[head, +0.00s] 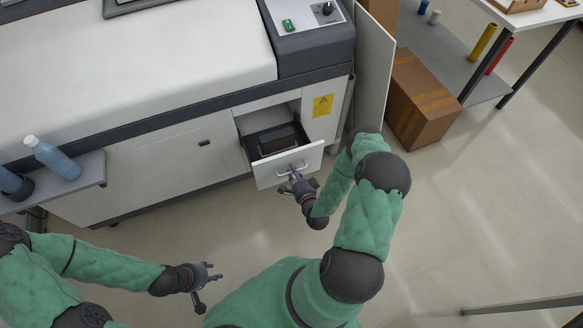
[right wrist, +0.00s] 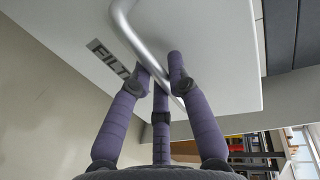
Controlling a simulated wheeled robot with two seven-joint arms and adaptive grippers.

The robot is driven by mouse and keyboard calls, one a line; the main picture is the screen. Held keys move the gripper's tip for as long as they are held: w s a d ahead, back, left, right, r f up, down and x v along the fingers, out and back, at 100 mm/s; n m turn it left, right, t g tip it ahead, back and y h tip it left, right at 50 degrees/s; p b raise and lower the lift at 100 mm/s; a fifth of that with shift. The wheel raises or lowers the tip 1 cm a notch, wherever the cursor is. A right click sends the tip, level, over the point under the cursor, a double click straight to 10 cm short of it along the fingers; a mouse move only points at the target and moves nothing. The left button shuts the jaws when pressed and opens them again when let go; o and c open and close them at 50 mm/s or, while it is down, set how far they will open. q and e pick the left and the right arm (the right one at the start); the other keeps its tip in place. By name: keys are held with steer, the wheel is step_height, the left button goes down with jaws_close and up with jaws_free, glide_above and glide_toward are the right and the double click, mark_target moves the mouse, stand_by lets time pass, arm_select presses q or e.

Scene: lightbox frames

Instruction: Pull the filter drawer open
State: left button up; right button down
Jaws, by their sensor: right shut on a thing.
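The filter drawer (head: 288,166) stands pulled out of the white machine's lower front, and a dark box-shaped filter (head: 277,143) shows inside it. Its white front also fills much of the right wrist view (right wrist: 205,30), with a partly covered label (right wrist: 108,60) beginning "FILT". My right gripper (head: 294,177) is at the drawer front, its fingers shut on the silver bar handle (right wrist: 137,38). My left gripper (head: 206,279) is empty, held low over the floor with its fingers apart, away from the drawer.
A white cabinet door (head: 372,65) stands open just right of the drawer. A cardboard box (head: 422,100) sits on the floor beyond it. A side shelf (head: 87,172) with blue bottles (head: 52,157) juts out at the left. The floor in front of the drawer is clear.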

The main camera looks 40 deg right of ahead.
steer(key=shift+s, duration=0.35)
steer(key=shift+a, duration=0.1)
steer(key=c, duration=1.2)
jaws_free()
steer(key=shift+o, duration=0.2)
steer(key=shift+s, duration=0.1)
steer(key=v, duration=1.1)
steer(key=shift+s, duration=0.35)
steer(key=shift+a, duration=0.1)
